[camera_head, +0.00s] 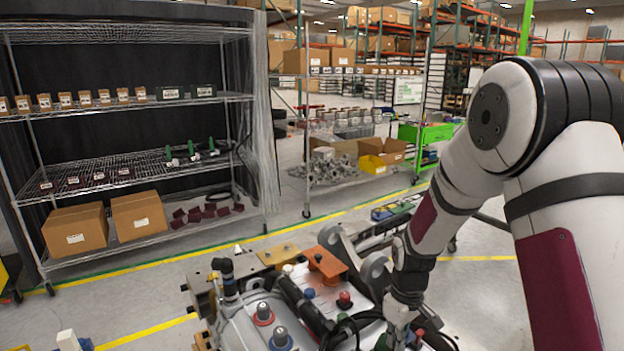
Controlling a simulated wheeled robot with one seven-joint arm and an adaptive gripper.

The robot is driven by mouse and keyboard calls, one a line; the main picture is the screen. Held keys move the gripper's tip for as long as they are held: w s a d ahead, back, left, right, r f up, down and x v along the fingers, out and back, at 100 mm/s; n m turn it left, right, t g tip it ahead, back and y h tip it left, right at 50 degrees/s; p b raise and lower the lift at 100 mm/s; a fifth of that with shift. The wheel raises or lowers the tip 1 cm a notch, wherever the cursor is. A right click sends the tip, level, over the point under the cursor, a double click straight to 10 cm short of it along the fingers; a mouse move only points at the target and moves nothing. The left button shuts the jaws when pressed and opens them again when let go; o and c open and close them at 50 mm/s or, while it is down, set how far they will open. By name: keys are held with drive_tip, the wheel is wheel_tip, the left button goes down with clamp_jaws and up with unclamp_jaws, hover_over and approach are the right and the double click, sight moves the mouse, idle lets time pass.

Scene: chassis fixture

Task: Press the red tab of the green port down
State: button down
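A chassis fixture (240,305) with several ports and fittings fills the bottom centre of the head view. A small green part (381,342) shows at the bottom edge, just left of my gripper; I cannot tell whether it is the green port. No red tab can be made out on it. My gripper (396,332) points down over the right part of the fixture, beside the green part. Its fingertips are small and partly cut off by the bottom edge, so its opening and any contact are unclear.
A red knob (345,299), a red-ringed port (263,316) and a blue-ringed port (281,340) stand on the fixture left of my gripper. An orange bracket (326,265) and black hoses are close by. Wire shelving (125,98) stands behind at left, with open floor between.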

drive_tip(key=shift+f, duration=0.1)
wheel_tip(320, 180, up, 7)
drive_tip(key=p, duration=0.2)
idle(0.5)
drive_tip(key=s+r+m+t, duration=0.1)
drive_tip(key=s+r+m, duration=0.1)
drive_tip(key=s+r, duration=0.5)
drive_tip(key=s+r+m+t, duration=0.1)
drive_tip(key=s+r+t, duration=0.1)
drive_tip(key=r, duration=0.9)
drive_tip(key=s+r+m+t, duration=0.1)
drive_tip(key=s+r+m, duration=0.1)
drive_tip(key=s, duration=0.6)
drive_tip(key=s+r+m+t, duration=0.1)
drive_tip(key=s+r, duration=0.3)
drive_tip(key=s, duration=0.4)
drive_tip(key=shift+s+r+m+t+b, duration=0.2)
drive_tip(key=shift+s+m+t+b, duration=0.1)
drive_tip(key=shift+s+m+b, duration=0.1)
drive_tip(key=shift+w, duration=0.1)
